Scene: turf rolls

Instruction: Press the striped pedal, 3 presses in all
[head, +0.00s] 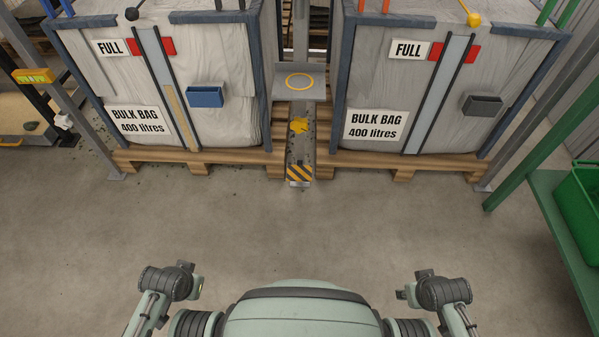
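The striped pedal (299,173) has yellow and black diagonal stripes. It sits low at the near end of a narrow grey channel, between two pallets. My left gripper (193,279) is at the lower left, well short of the pedal, with its fingers apart and nothing between them. My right gripper (413,284) is at the lower right, also far from the pedal, with its fingers apart and empty. Neither gripper touches anything.
A left bulk bag (90,78) and a right bulk bag (365,75) stand on pallets beside the channel. A grey plate with a yellow ring (300,94) is above the pedal. A green bench (560,215) stands at right. The concrete floor (300,235) before the pedal is clear.

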